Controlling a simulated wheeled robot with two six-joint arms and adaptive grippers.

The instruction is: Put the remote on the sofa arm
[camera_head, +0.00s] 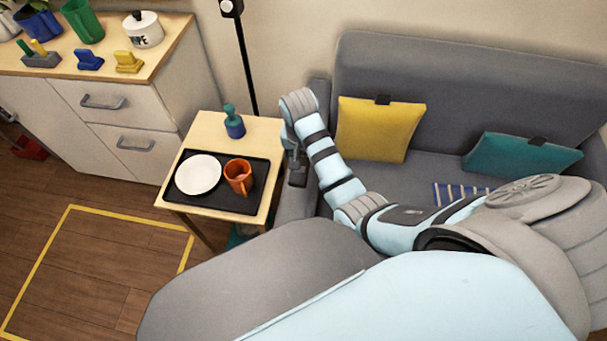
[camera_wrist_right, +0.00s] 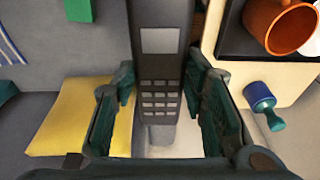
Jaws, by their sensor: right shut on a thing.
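The remote (camera_wrist_right: 160,42) is dark grey with a screen and several keys. In the right wrist view it stands lengthwise between the fingers of my right gripper (camera_wrist_right: 161,88), which is shut on it. In the head view my right gripper (camera_head: 294,165) points down over the near sofa arm (camera_head: 297,208), beside the side table. My arm hides part of the sofa, and I cannot tell whether the remote touches the sofa arm. My left gripper is not in view.
The side table (camera_head: 208,131) holds a black tray (camera_head: 215,204) with a white plate (camera_head: 198,174) and an orange mug (camera_head: 239,176), plus a blue-green bottle (camera_head: 234,122). A yellow cushion (camera_head: 378,129) and a teal cushion (camera_head: 520,153) lie on the sofa (camera_head: 440,80).

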